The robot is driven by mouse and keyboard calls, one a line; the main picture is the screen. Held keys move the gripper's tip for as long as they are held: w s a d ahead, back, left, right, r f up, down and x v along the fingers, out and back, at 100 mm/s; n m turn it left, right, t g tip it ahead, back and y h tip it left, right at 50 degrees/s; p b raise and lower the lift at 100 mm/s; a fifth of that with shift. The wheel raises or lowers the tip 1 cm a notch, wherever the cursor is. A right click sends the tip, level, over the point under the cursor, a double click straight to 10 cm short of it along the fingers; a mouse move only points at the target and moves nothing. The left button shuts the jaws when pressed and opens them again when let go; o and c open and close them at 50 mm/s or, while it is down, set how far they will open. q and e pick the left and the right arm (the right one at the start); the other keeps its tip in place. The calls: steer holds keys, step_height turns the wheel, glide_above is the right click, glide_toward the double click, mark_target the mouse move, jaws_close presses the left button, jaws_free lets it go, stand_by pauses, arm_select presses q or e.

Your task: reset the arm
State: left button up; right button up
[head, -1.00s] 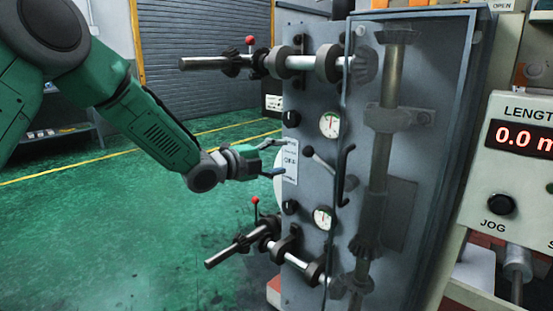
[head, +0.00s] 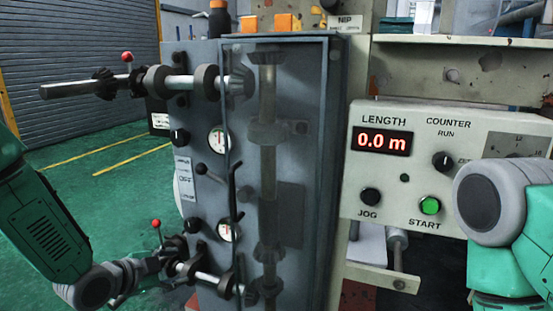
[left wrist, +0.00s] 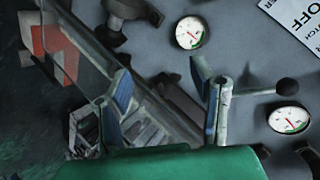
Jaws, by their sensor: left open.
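My left arm comes in at the lower left of the head view. Its left gripper (head: 160,264) is at the lower shaft (head: 205,276) of the grey machine cabinet (head: 190,135), and its fingertips are hard to make out there. In the left wrist view the left gripper (left wrist: 168,92) has its two blue-padded fingers spread apart, with nothing seen held between them. Contact with the cabinet cannot be told. My right arm (head: 495,210) shows at the right edge, with its gripper out of view.
An upper shaft (head: 75,88) sticks out to the left of the cabinet. Red-knobbed levers (head: 127,57) and gauges (head: 217,139) sit on its face. A control panel (head: 405,185) reading 0.0 m is to the right. Green floor (head: 95,190) is open at left.

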arm_select(q)
steer(key=s+f+n+g+y+p, duration=0.25)
steer(key=s+f+n, duration=0.25)
steer(key=s+f, duration=0.5)
steer(key=s+a+f+n+g+y+p, duration=0.1)
steer(key=s+n+g, duration=0.2)
steer(key=s, duration=1)
steer(key=s+a+f+n+g+y+p, duration=0.1)
steer(key=s+n+g, duration=0.3)
steer(key=s, duration=1)
steer(key=shift+s+a+f+n+y+p, duration=0.35)
steer(key=shift+a+n+p, duration=0.4)
steer(key=shift+n, duration=0.15)
steer(key=shift+w+g, duration=0.2)
steer(key=shift+g, duration=0.05)
